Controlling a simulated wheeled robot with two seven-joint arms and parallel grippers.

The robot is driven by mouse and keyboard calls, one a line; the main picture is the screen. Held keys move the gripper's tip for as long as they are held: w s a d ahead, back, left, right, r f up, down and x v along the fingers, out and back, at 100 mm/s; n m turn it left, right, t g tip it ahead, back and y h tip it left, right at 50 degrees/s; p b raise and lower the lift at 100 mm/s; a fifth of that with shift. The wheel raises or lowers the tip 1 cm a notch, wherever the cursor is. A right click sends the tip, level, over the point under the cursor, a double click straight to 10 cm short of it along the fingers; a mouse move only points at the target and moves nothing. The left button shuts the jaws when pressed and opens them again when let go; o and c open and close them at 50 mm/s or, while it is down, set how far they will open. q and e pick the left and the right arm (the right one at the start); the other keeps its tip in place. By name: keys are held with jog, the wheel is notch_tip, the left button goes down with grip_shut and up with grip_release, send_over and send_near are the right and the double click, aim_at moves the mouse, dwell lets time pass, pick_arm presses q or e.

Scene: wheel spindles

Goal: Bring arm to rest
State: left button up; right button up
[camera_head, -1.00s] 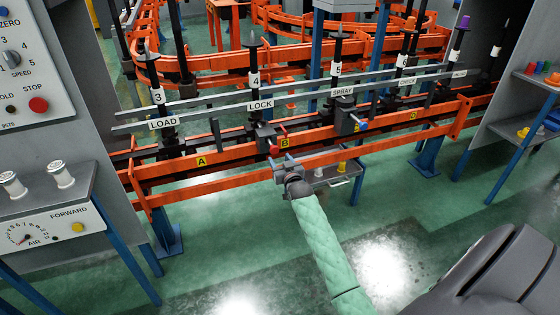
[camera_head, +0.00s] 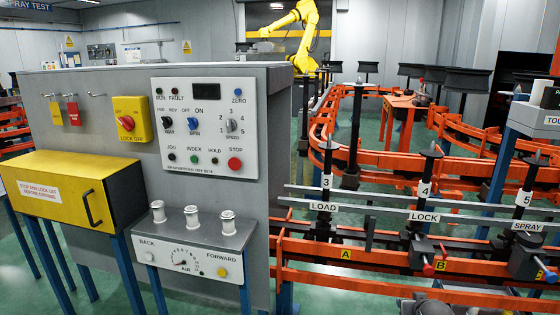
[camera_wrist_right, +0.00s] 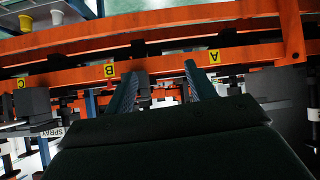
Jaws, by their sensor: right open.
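My right gripper (camera_wrist_right: 158,85) shows in the right wrist view with its two dark fingers spread apart and nothing between them. The fingers point at the orange conveyor rail (camera_wrist_right: 160,60), between labels A (camera_wrist_right: 213,57) and B (camera_wrist_right: 109,70). In the head view the grey top of my right gripper (camera_head: 430,300) shows at the bottom edge, in front of the lower orange rail near the LOCK station (camera_head: 424,217). The rest of that arm is below the frame. Whether the fingers touch the rail cannot be told. My left gripper is in neither view.
Orange rails with numbered spindles fill the right. A yellow robot arm (camera_head: 298,32) stands at the back.

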jog(key=s+a+r+n+g+y+p, duration=0.1)
jog(key=s+a+n+g+y+p, duration=0.15)
jog(key=s+a, duration=1.1)
jog(key=s+a+r+n+g+y+p, duration=0.1)
jog(key=s+a+r+g+p, duration=0.15)
jog(key=s+a, duration=1.1)
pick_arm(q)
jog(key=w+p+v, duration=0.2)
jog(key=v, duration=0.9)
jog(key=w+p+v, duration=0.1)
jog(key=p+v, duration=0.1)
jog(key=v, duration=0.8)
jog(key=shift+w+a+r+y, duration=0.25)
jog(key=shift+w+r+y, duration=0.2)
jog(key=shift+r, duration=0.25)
pick_arm(e)
jog(key=s+f+g, duration=0.1)
jog(key=s+f, duration=0.1)
jog(key=s, duration=0.6)
jog(key=s+f+g, duration=0.1)
jog(key=s+g, duration=0.1)
jog(key=s, duration=0.7)
jog(key=shift+a+f, duration=0.4)
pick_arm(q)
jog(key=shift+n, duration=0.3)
pick_arm(e)
jog(key=shift+c, duration=0.2)
